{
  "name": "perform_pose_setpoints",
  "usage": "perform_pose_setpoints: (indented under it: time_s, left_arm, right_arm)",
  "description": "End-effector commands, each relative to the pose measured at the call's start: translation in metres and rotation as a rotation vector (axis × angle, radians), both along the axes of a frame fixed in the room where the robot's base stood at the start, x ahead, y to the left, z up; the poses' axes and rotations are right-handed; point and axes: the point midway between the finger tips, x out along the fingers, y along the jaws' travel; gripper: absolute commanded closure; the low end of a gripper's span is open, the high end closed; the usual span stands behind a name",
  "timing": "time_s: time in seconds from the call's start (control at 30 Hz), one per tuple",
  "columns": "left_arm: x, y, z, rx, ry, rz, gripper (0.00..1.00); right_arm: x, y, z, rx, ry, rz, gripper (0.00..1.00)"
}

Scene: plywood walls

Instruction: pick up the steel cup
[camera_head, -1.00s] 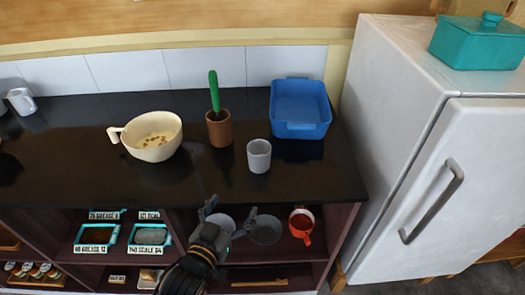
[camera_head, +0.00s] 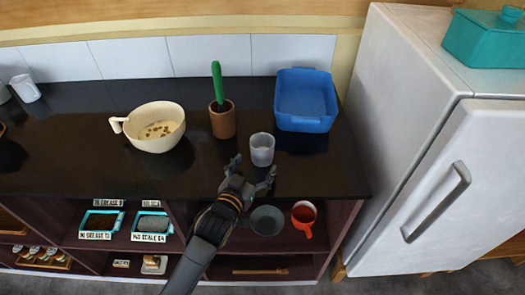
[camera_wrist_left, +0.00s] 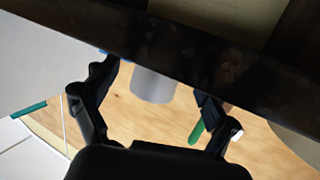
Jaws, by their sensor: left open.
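The steel cup (camera_head: 262,150) is a plain grey cup standing upright near the front edge of the dark counter, right of a brown pot. My left gripper (camera_head: 253,170) is open just in front of it, at the counter's edge, with its fingers spread toward the cup. In the left wrist view, the cup (camera_wrist_left: 153,87) shows between the two open fingers and partly behind the dark counter slab. I see no contact between the fingers and the cup. My right gripper is not in view.
Beside the cup stand the brown pot (camera_head: 222,121) with a green plant and a blue bin (camera_head: 304,101). A cream bowl (camera_head: 155,128) stands further left. Below the counter (camera_head: 60,150) are shelves with a red mug (camera_head: 303,217). A white fridge (camera_head: 425,140) stands right.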

Motion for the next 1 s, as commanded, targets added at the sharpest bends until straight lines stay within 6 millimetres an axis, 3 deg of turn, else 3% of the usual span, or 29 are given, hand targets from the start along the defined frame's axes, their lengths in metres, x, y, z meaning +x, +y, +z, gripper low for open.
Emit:
perform_pose_setpoints:
  time_s: [0.3, 0.63, 0.9, 0.93, 1.0]
  left_arm:
    - [0.036, -0.015, -0.002, -0.001, -0.001, 0.000, 0.14]
    - [0.040, -0.016, -0.004, 0.000, 0.000, 0.000, 0.16]
    - [0.040, -0.016, -0.004, 0.000, 0.000, 0.000, 0.71]
    - [0.040, -0.016, -0.004, 0.000, 0.000, 0.000, 0.77]
    - [0.040, -0.016, -0.003, 0.000, -0.001, 0.000, 0.77]
  right_arm:
    - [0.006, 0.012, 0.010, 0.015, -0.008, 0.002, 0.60]
    - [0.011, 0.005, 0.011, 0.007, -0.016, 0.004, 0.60]
    - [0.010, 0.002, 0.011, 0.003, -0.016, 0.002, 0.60]
    - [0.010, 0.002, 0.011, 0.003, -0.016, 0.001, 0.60]
    - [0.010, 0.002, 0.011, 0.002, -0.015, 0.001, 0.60]
